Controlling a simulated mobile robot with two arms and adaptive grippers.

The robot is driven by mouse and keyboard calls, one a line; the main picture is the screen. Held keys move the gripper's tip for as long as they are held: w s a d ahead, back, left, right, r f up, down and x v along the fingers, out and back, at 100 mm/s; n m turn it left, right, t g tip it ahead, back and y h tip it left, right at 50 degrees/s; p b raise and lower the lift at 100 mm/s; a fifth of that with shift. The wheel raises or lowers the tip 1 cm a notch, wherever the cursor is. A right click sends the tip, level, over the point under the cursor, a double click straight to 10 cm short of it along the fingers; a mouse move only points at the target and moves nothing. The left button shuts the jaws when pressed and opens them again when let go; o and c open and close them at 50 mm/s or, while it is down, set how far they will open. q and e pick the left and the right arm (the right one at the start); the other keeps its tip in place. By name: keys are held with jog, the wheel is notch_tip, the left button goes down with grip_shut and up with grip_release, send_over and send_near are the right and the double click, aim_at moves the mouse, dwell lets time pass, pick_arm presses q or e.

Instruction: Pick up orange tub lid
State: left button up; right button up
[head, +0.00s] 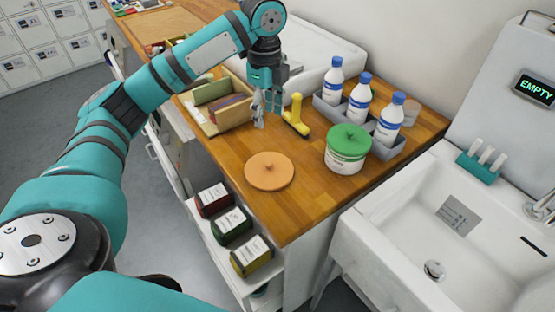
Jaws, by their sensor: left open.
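The orange tub lid (269,171) is a round flat disc with a small knob in its middle. It lies on the wooden counter near its front edge. My left gripper (265,119) points down above the counter, behind the lid and apart from it. It is open, with nothing seen between its fingers. A white tub with a green lid (347,143) stands to the right of the orange lid. My right gripper is not in view.
A yellow tool (296,116) lies beside my left gripper. A wooden box (213,121) with sponge-like blocks is left of it. Blue-capped bottles (388,124) stand in a grey tray. The counter's front edge and a sink (395,255) bound the space.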

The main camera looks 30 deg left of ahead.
pick_arm(q)
jog(key=p, duration=0.2)
send_near(269, 163)
jog(key=shift+s+a+f, duration=0.15)
jog(key=shift+s+a, duration=0.05)
jog(key=shift+s, duration=0.2)
notch_tip(269, 163, down, 4)
jog(key=shift+w+r, duration=0.1)
jog(key=shift+w, duration=0.05)
jog(key=shift+f, duration=0.35)
jog(key=f, duration=0.2)
jog(key=f+p, duration=0.1)
jog(key=shift+w+d+f+p, duration=0.15)
jog(key=shift+d+f+p, duration=0.05)
jog(key=shift+f+p, duration=0.15)
jog(key=shift+f, duration=0.45)
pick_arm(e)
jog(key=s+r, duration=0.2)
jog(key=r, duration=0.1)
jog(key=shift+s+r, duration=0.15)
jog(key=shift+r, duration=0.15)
pick_arm(q)
grip_shut()
